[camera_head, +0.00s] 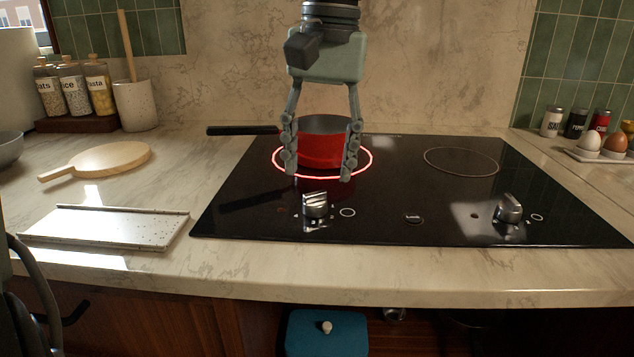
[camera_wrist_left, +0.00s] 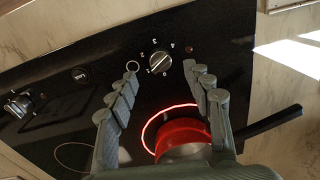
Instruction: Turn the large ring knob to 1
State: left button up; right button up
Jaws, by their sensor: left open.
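The large ring knob (camera_head: 315,204) is the silver left knob on the black hob (camera_head: 400,190), beside a large ring symbol. In the left wrist view the knob (camera_wrist_left: 158,62) shows with small numbers around it; I cannot tell exactly where it points. The left burner's ring glows red around a red pot (camera_head: 320,150) with a black handle. My left gripper (camera_head: 318,175) is open, pointing down, its fingers apart behind and above the knob, in front of the pot in the head view. In the left wrist view the knob shows between the fingertips (camera_wrist_left: 160,70). My right gripper is not seen.
A second knob (camera_head: 509,208) and a smaller, unlit ring (camera_head: 461,161) are at the hob's right. A cutting board (camera_head: 110,160) and a speckled tray (camera_head: 105,228) lie left of the hob. Jars (camera_head: 73,85) stand at back left, eggs (camera_head: 600,142) at right.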

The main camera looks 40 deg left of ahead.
aim_at(323, 201)
pick_arm(q)
notch_tip(323, 201, up, 7)
jog(key=shift+d, duration=0.25)
jog(key=shift+w, duration=0.1)
dwell(0.4)
